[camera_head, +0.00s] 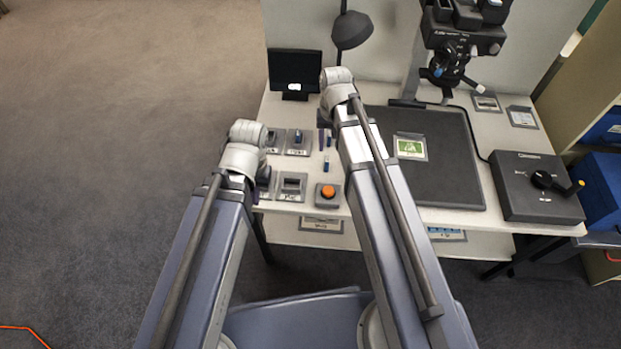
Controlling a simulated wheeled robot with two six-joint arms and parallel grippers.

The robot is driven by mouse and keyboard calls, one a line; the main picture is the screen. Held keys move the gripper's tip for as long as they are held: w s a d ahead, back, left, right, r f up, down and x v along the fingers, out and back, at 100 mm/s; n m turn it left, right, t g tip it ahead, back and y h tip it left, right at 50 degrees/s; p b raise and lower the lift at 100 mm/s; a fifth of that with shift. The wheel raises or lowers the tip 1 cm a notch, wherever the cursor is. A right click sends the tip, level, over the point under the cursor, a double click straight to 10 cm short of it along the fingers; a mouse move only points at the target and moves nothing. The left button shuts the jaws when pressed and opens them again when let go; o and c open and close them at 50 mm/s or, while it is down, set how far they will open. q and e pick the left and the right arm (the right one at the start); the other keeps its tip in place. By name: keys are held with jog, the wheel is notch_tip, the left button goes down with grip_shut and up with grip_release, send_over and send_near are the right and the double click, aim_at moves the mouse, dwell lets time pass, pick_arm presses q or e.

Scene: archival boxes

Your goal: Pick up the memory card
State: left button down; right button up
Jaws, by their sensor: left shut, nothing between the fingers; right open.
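Small blue pieces lie on the white desk between the two arms. One blue piece (326,163) is near the middle, and another stands in a grey holder (298,143) to its left. They are too small to tell which is the memory card. My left gripper (264,178) is shut and empty, low over the left holders and partly hidden by its wrist. My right gripper (324,139) is open and empty, just left of its forearm, above the desk near the blue pieces. My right arm hides part of the desk.
An orange button (328,191) sits at the front edge, next to another grey holder (291,187). A small black screen (295,68) stands at the back left. A dark mat (455,170) bears a green picture card (410,147). A black control box (535,190) is at right.

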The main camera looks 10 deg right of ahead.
aim_at(327, 158)
jog(key=shift+w+f, duration=0.1)
jog(key=shift+f, duration=0.05)
jog(key=f+b, duration=0.8)
jog(key=shift+w+a, duration=0.15)
jog(key=shift+a, duration=0.15)
jog(key=shift+r, duration=0.15)
jog(key=shift+c, duration=0.2)
grip_shut()
dwell(0.4)
